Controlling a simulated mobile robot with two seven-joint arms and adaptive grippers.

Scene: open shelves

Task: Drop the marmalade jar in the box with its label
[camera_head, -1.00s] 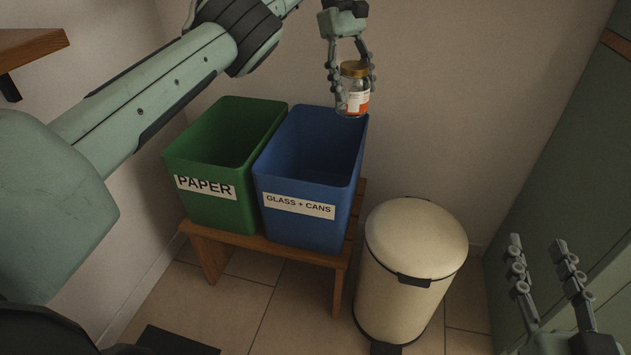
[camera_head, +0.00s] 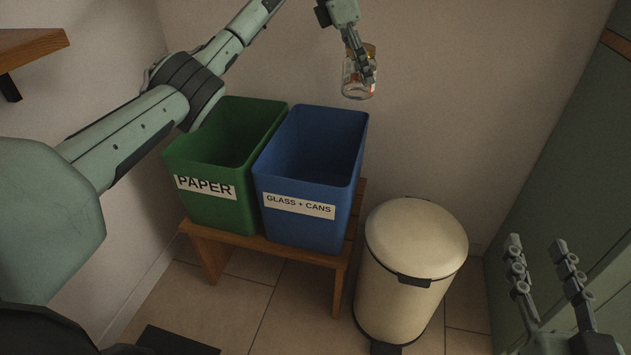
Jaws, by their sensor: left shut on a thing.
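The marmalade jar (camera_head: 353,84) is glass with a gold lid and an orange and white label. My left gripper (camera_head: 366,75) is shut on it and partly hides its lid and label. It holds the jar upright or nearly so, above and behind the back right of the blue box in the picture. The blue box (camera_head: 300,232) is labelled "GLASS + CANS" and is open at the top. The green box (camera_head: 215,212) to its left is labelled "PAPER" and is also open. My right gripper (camera_head: 540,268) is open and empty at the lower right.
Both boxes stand on a low wooden bench (camera_head: 270,248). A cream lidded bin (camera_head: 415,240) stands to the right of the bench. A wooden shelf edge (camera_head: 35,45) is at the upper left. A green cabinet (camera_head: 580,170) is at the right.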

